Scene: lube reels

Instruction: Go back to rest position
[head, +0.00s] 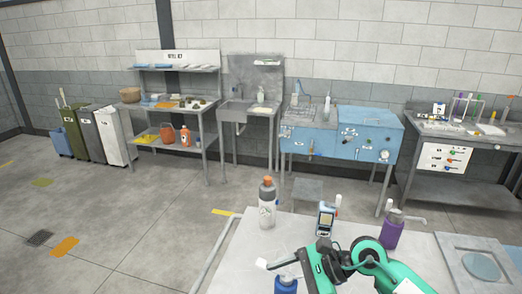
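A teal and black arm comes in from the lower right, so I take it as my right one. Its gripper (284,264) points left, low over the white table (235,255). A pale tip shows at its left end, but I cannot tell whether the fingers are open or shut. A bottle with a blue body (286,285) is just below it, cut by the bottom edge; I cannot tell whether they touch. My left gripper is not in view.
On the table stand a white bottle with an orange cap (267,205), a handheld meter (325,218) and a purple bottle (391,230). A grey panel (480,262) lies at right. Workbenches (175,102) and a sink (245,108) line the wall. Open floor (130,225) is at left.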

